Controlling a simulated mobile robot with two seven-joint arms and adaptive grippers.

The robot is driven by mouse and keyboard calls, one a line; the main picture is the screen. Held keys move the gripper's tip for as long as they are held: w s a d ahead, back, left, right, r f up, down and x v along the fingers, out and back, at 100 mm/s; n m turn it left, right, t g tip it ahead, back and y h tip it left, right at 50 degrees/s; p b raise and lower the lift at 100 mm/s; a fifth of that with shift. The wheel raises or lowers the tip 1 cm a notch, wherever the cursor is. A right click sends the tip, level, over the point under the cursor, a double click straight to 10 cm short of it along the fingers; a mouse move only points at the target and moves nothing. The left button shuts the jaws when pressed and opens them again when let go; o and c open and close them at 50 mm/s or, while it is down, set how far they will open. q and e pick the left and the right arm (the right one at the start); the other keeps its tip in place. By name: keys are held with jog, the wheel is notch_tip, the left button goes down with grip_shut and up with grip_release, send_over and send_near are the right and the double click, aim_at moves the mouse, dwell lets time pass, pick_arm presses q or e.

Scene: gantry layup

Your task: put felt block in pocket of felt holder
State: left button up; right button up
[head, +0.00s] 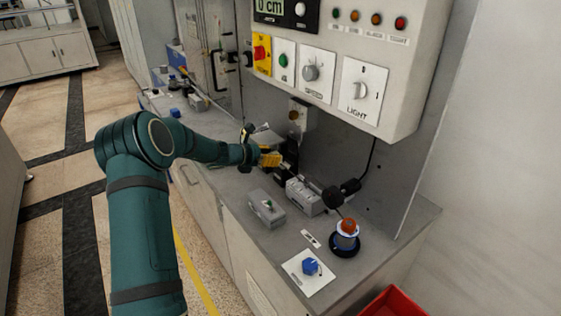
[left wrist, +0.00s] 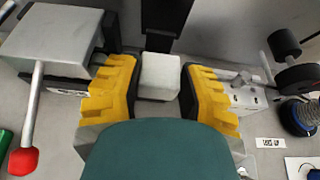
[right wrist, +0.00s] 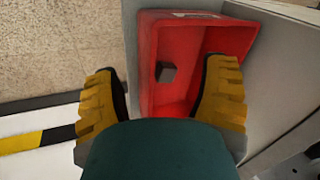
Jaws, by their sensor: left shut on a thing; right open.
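A pale, whitish block (left wrist: 160,76), apparently the felt block, is between the yellow fingers of my left gripper (left wrist: 160,88), which is shut on it. A dark fixture (left wrist: 166,22) stands right behind the block, with dark edges beside and below it; this looks like the felt holder. I cannot tell whether the block is inside its pocket or just in front. In the head view my left gripper (head: 272,159) is at the bench's back panel and hides the block. My right gripper (right wrist: 165,100) is open and empty above a red bin (right wrist: 147,50).
A small dark grey block (right wrist: 165,71) lies in the red bin, which also shows in the head view (head: 392,306). On the bench are a grey box (head: 266,207), a blue knob (head: 311,266) and a red-topped item (head: 347,232). A red-knobbed lever (left wrist: 24,160) is close left of my left gripper.

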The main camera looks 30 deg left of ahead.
aim_at(281, 168)
pick_arm(q)
jog(key=w, duration=0.1)
jog(key=w+d, duration=0.1)
jog(key=w, duration=0.1)
jog(key=shift+d, duration=0.1)
jog(key=f, duration=0.3)
jog(key=shift+w+d+b, duration=0.2)
jog(key=shift+w+b, duration=0.15)
jog(key=shift+b, duration=0.05)
jog(key=shift+a+f, duration=0.1)
jog(key=shift+f, duration=0.2)
jog(key=shift+r, duration=0.1)
jog(key=o, duration=0.8)
jog(key=shift+f, duration=0.2)
jog(key=shift+o, duration=0.2)
jog(key=shift+r, duration=0.15)
